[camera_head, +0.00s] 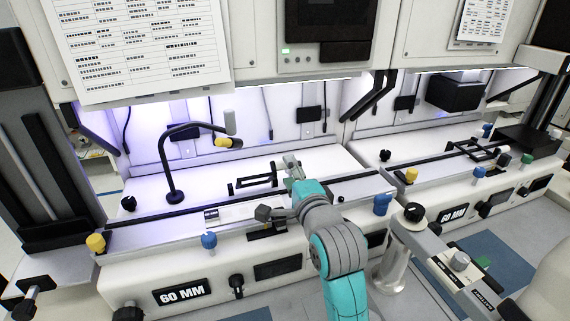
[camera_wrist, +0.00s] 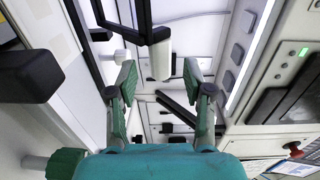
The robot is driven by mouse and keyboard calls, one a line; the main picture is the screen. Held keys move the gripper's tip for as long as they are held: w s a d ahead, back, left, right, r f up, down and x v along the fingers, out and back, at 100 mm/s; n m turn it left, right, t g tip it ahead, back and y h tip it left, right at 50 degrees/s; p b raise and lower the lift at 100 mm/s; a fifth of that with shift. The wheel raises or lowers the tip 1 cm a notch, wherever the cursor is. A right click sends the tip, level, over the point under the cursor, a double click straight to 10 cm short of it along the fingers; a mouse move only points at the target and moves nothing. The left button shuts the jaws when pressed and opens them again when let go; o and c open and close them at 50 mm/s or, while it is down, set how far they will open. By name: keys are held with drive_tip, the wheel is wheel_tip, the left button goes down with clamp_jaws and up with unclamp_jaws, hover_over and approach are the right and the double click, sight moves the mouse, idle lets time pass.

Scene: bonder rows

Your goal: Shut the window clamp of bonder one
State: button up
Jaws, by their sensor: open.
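My gripper (camera_head: 275,190) is at the end of my teal arm, over the front of the left bonder, and points left. It is open, with its two fingers spread and nothing between them; they also show in the wrist view (camera_wrist: 160,82). A dark frame (camera_head: 255,183) on the left bonder's deck, just left of my upper finger, looks like the window clamp. Whether it is open or shut I cannot tell. A similar dark frame (camera_head: 478,150) is on the right bonder. No number marking bonder one is readable.
Yellow (camera_head: 95,242) and blue (camera_head: 209,241) knobs line the front.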

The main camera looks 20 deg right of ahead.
drive_tip(key=shift+w, duration=2.2)
drive_tip(key=shift+f, duration=0.1)
clamp_jaws()
